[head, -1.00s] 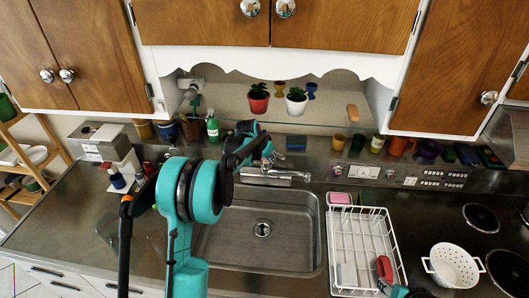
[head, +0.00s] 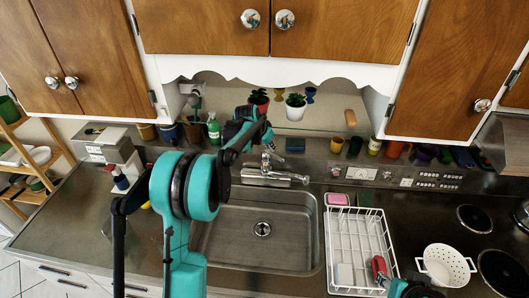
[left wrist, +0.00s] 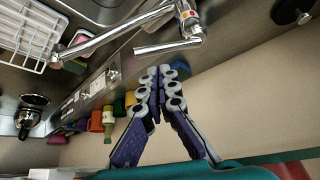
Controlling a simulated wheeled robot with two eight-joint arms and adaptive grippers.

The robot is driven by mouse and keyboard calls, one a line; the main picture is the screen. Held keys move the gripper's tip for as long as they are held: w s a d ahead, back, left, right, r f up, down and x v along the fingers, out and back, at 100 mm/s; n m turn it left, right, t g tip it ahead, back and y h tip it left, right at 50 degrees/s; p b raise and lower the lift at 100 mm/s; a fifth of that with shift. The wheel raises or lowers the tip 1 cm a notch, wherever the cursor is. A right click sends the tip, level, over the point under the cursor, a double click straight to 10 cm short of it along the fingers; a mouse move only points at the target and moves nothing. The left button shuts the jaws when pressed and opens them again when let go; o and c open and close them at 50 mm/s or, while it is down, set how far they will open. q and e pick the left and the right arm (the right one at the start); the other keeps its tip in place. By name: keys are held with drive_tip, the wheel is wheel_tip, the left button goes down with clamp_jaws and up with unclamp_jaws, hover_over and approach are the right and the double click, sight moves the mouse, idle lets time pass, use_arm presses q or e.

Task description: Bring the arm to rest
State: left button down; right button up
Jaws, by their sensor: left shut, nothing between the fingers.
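My left arm comes up from the bottom of the head view, with its gripper (head: 262,130) above the back of the sink, in front of the tap and just below the plant pots. In the left wrist view, the gripper's purple and grey fingers (left wrist: 160,72) are together at the tips and empty. The chrome tap (left wrist: 168,32) lies past the fingertips there. It also shows behind the arm in the head view (head: 275,176).
The steel sink (head: 262,255) is empty. A white dish rack (head: 355,240) stands right of it, with a white colander (head: 447,264) beyond. Potted plants (head: 296,107) stand behind the gripper. Wooden cupboards (head: 345,30) hang above. The left counter (head: 70,215) is mostly clear.

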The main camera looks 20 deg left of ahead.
idle(0.3)
use_arm(q)
drive_tip(key=s+d+f+n+b, duration=0.1)
drive_tip(key=s+d+b, duration=0.4)
drive_tip(key=s, duration=0.5)
drive_tip(key=s+d+f+b, duration=0.1)
drive_tip(key=s+d+b, duration=0.1)
drive_tip(key=s+b, duration=0.6)
drive_tip(key=s+d+f+n+t+y+b, duration=0.1)
drive_tip(key=s+d+f+n+b, duration=0.1)
drive_tip(key=s+f+b, duration=0.7)
drive_tip(key=s+f, duration=0.7)
drive_tip(key=s, duration=0.5)
drive_tip(key=shift+s+d+f+y, duration=0.15)
drive_tip(key=shift+s+d+y, duration=0.15)
drive_tip(key=shift+s+d, duration=0.05)
idle(2.8)
